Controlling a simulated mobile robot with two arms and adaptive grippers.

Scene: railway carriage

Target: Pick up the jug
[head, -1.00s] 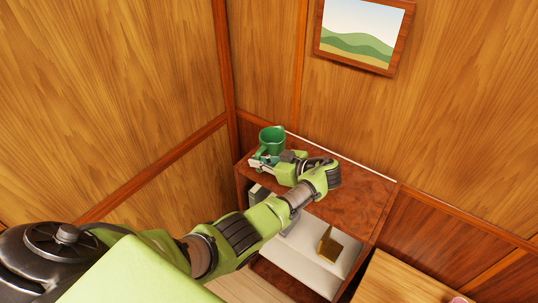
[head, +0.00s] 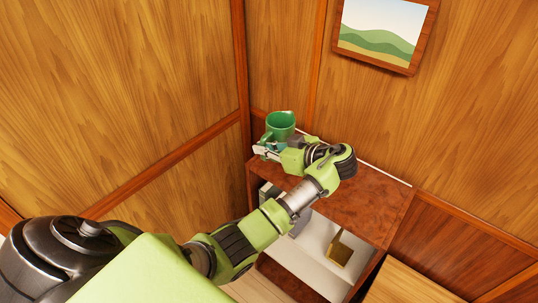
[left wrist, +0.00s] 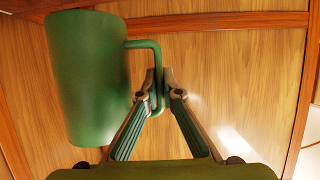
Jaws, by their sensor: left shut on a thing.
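The green jug (head: 279,123) is at the far left corner of a wooden cabinet top, near the wall corner. My left gripper (head: 262,150) reaches it from the front right and is shut on its handle. In the left wrist view the jug (left wrist: 88,75) stands left of the fingers, slightly tilted in the picture. The left gripper (left wrist: 160,90) has its two fingertips closed around the handle's vertical part. The jug's base is partly hidden by the gripper in the head view, so I cannot tell how far it is above the top. My right gripper is not in view.
The cabinet top (head: 370,195) is clear right of my arm. Below it is an open shelf with pale contents and a small yellowish-brown item (head: 340,252). Wood-panelled walls close in behind and to the left. A framed picture (head: 383,32) hangs above. A lighter wooden surface (head: 405,285) is at lower right.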

